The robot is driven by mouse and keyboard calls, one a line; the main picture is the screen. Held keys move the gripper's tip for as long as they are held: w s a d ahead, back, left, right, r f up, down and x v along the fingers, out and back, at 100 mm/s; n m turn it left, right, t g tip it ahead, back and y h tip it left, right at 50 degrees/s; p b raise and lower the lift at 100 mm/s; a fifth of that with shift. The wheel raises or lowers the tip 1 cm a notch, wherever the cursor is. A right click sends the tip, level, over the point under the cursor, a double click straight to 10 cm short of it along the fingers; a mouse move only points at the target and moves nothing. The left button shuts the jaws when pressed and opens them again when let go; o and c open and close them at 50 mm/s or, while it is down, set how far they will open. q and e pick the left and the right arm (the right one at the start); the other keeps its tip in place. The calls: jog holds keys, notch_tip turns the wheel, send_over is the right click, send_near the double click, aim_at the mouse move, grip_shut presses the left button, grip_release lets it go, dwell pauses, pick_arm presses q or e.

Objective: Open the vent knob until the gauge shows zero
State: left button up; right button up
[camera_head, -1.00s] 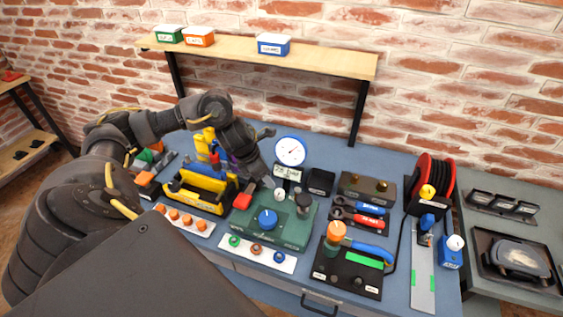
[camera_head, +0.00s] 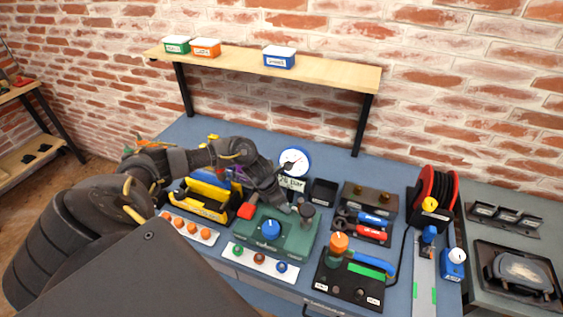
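A round white gauge with a blue rim (camera_head: 294,161) stands at the back of a green base unit (camera_head: 296,245). Its needle is too small to read surely. A plate marked in bar (camera_head: 292,184) sits under it. The unit carries a blue knob (camera_head: 270,229) in front, a dark knob (camera_head: 307,211) at right and a red part (camera_head: 245,211) at left. I cannot tell which knob is the vent. My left gripper (camera_head: 284,207) points down over the unit, behind the blue knob and left of the dark one. Its fingers are too small and dark to judge. My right gripper is not in view.
A yellow toolbox (camera_head: 202,201) stands left of the unit. A strip with colored knobs (camera_head: 259,261) lies in front.

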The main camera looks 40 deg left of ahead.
pick_arm(q)
jog(key=c, duration=1)
